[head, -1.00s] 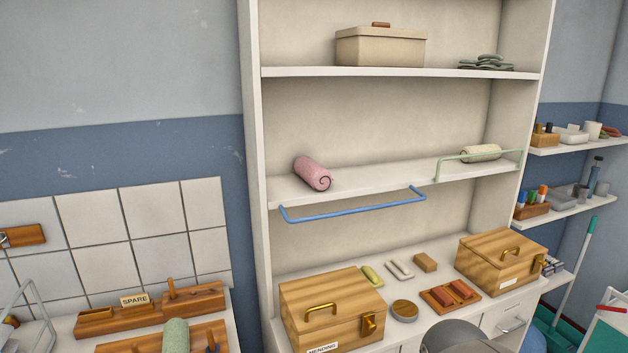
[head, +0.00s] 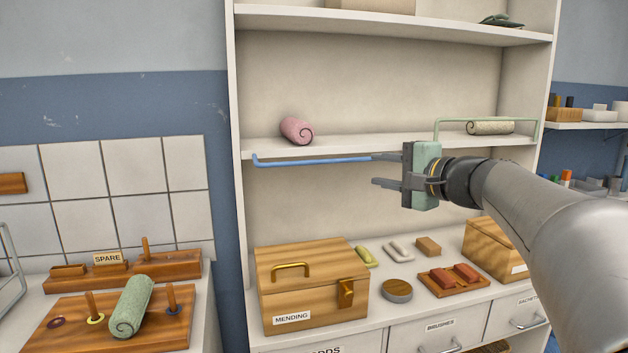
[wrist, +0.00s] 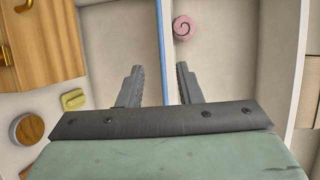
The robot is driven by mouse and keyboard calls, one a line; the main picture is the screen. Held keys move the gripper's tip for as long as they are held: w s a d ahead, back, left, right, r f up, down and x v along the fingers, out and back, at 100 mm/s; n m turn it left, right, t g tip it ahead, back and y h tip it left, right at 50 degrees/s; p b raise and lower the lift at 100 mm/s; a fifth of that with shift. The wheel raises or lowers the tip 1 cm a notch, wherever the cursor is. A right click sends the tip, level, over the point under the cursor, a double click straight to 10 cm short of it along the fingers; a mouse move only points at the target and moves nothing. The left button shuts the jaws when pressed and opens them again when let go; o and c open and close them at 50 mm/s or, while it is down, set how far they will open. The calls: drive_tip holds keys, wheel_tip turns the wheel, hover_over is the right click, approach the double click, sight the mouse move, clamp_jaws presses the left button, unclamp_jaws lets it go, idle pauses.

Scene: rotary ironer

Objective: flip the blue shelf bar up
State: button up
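The blue shelf bar (head: 315,161) hangs folded down at the front of the left half of the middle shelf (head: 350,147). Its right end is hidden behind my gripper in the head view. My gripper (head: 376,169) is open at that right end, with its fingers pointing left and one above the other. In the wrist view, the blue bar (wrist: 161,40) runs between the two spread fingers (wrist: 159,70). I see a gap on both sides, and cannot tell how deep the bar sits between them.
A pink roll (head: 297,130) lies on the shelf behind the blue bar. A pale green bar (head: 480,119) stands raised at the right, before a cream roll (head: 490,128). Below are a wooden mending box (head: 312,290) and small items on the counter. Space before the shelf's left half is free.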

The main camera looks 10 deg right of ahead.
sight(327, 162)
drive_tip(key=p+x, duration=0.3)
drive_tip(key=x, duration=1.4)
drive_tip(key=shift+a+r, duration=0.1)
drive_tip(key=shift+a, duration=0.1)
drive_tip(key=shift+c, duration=0.3)
clamp_jaws()
